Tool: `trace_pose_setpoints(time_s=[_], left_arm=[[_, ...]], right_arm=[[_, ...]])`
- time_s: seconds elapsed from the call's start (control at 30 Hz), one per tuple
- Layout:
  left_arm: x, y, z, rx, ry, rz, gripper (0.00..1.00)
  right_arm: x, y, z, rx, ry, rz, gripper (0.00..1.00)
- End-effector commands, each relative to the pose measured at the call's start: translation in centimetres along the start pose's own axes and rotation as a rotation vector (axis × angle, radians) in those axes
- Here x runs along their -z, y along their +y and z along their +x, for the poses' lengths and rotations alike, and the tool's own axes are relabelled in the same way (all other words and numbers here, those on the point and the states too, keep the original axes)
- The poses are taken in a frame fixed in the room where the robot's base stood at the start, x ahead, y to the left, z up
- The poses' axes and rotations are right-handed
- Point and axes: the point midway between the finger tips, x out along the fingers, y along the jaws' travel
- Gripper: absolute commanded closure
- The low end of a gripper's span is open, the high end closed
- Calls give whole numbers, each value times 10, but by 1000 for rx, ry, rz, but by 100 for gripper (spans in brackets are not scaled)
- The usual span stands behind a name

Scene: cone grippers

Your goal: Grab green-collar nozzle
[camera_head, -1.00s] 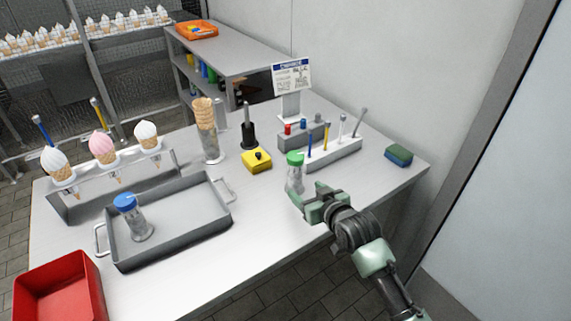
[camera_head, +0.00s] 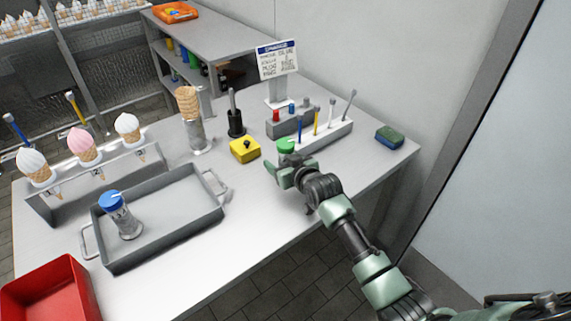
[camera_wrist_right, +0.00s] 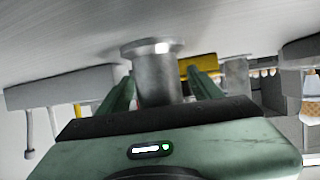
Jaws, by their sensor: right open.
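The green-collar nozzle (camera_head: 286,146) stands upright on the table in front of the tool rack; in the head view its lower body is mostly hidden by my right gripper (camera_head: 283,173). In the right wrist view, which looks upside down, a grey cylindrical body with a flange, likely this nozzle (camera_wrist_right: 158,75), is between the two green fingers of my right gripper (camera_wrist_right: 160,92). The fingers are open on either side of it. I cannot tell whether either touches it. My left gripper is not in view.
A tool rack (camera_head: 325,141) stands just behind the nozzle. A yellow block (camera_head: 243,151) is to its left, a green-blue sponge (camera_head: 390,137) to its right. A grey tray (camera_head: 180,218) holds a blue-collar nozzle (camera_head: 118,215). A cone holder (camera_head: 60,203) and red bin (camera_head: 52,297) are farther left.

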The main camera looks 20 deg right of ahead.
Motion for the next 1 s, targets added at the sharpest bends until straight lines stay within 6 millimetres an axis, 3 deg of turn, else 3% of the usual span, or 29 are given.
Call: trace_pose_setpoints(time_s=[0.2,0.43,0.77,1.0], left_arm=[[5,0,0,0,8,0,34],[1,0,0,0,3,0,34],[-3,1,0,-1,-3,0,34],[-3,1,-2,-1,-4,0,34]], right_arm=[[0,0,0,1,1,0,38],[0,0,0,0,1,0,100],[3,0,0,0,4,0,100],[25,0,-9,0,9,-1,100]])
